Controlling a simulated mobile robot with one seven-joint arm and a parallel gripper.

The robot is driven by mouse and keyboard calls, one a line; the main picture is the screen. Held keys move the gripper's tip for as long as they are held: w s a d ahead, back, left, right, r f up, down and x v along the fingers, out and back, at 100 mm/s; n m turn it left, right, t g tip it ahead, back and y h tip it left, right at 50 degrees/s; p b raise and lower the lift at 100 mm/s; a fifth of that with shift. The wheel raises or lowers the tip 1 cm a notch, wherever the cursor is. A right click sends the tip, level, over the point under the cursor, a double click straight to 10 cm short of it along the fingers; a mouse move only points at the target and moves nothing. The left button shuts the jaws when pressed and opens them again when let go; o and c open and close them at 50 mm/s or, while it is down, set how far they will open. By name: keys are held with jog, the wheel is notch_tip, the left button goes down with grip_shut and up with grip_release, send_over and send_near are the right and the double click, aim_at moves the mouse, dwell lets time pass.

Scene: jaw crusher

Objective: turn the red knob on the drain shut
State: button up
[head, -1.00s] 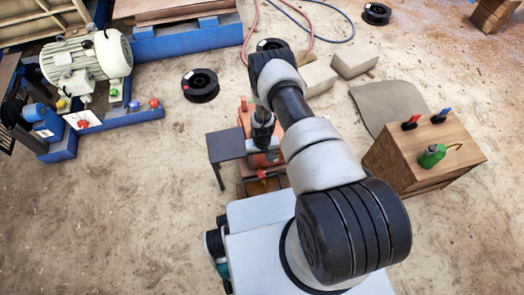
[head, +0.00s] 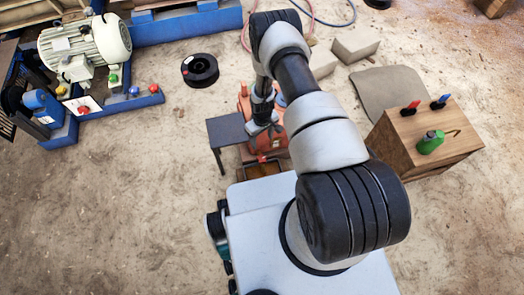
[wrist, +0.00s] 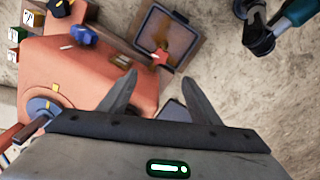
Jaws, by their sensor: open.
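The small red knob (wrist: 160,57) shows in the wrist view, at the near edge of a dark-rimmed tray with a brown inside (wrist: 170,35). In the head view the red knob (head: 262,159) is a small red spot just above the tray (head: 262,172). The orange-red machine body (wrist: 60,75) lies left of the knob in the wrist view. My gripper (wrist: 159,77) is open and empty, its two fingers pointing toward the knob, which shows between and beyond the tips. It looks apart from the knob. In the head view my gripper (head: 263,129) is above the machine.
A dark side table (head: 227,130) stands left of the machine. A wooden box (head: 425,140) with red and blue handles and a green can (head: 430,142) is at right. A blue frame (head: 110,110) with a motor (head: 85,47) is at left. Bare floor lies at lower left.

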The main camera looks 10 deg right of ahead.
jog(key=n, duration=0.1)
jog(key=b, duration=0.6)
send_near(262, 158)
jog(key=shift+n, duration=0.4)
notch_tip(262, 158, down, 8)
jog(key=shift+f, duration=0.1)
jog(key=c, duration=1.1)
jog(key=shift+o, duration=0.2)
jog(key=m, duration=0.3)
